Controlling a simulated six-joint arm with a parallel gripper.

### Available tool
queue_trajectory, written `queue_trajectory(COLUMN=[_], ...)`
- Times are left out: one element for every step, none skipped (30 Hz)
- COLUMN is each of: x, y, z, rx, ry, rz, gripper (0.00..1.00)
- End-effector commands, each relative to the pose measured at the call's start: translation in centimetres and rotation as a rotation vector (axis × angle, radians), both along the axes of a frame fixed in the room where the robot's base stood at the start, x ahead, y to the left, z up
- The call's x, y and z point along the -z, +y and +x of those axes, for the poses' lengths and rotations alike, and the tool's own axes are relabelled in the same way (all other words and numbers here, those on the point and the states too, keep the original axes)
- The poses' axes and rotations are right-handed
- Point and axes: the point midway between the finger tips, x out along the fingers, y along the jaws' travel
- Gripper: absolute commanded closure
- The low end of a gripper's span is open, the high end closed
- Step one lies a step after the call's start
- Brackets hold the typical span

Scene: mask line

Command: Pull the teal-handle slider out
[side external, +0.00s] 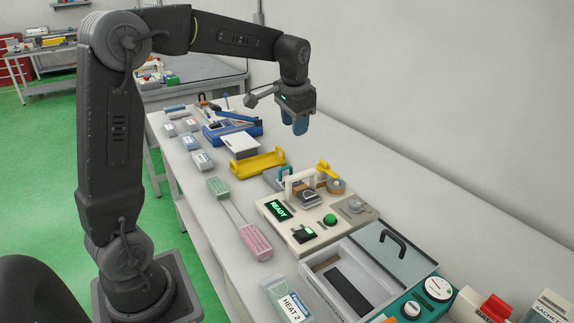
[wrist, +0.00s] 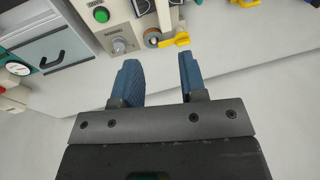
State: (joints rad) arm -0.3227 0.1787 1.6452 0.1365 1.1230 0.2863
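My gripper (side external: 300,124) hangs high above the far side of the long table, behind the cream machine. In the wrist view its two blue fingers (wrist: 158,68) stand apart with nothing between them. A small teal part (side external: 286,171) shows behind the white arch of the cream machine (side external: 283,219); it may be the slider's teal handle, but it is too small to tell. The machine has a green READY display and a green button (side external: 330,220). The button also shows in the wrist view (wrist: 102,14). No teal handle can be made out in the wrist view.
A yellow tray (side external: 258,164) lies left of the machine. A tape roll (side external: 336,187) sits at its back. A grey bin with a black-handled lid (side external: 393,252) and a teal gauge box (side external: 411,304) stand at front right. The wall runs behind the table.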

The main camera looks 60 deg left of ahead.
Motion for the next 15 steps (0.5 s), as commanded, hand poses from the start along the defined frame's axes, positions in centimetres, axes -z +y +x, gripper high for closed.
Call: queue_trajectory(x=[1.3,1.8,2.6,3.2,3.7,4.3,4.8,5.1,5.5,5.8,6.0,6.2,6.4,6.6,6.9], y=[2.0,3.0,4.2,5.1,5.9,6.8,7.4,8.0,8.5,8.8,9.1,9.3,9.4,9.5,9.6], z=[1.4,2.0,2.8,3.3,3.7,4.1,4.4,4.6,4.9,5.0,5.1,5.2,5.2,5.2,5.2], rx=[-0.009,-0.01,-0.011,-0.012,-0.013,-0.013,-0.015,-0.016,-0.015,-0.015,-0.015,-0.015,-0.016,-0.016,-0.016], ry=[0.033,0.048,0.067,0.081,0.094,0.107,0.116,0.123,0.131,0.138,0.141,0.145,0.147,0.148,0.148], rz=[0.004,0.006,0.008,0.009,0.012,0.013,0.014,0.015,0.015,0.014,0.014,0.015,0.015,0.015,0.015], gripper=[0.61,0.61,0.61,0.61,0.61,0.61,0.61,0.61,0.61,0.61,0.61,0.61,0.61,0.61,0.61])
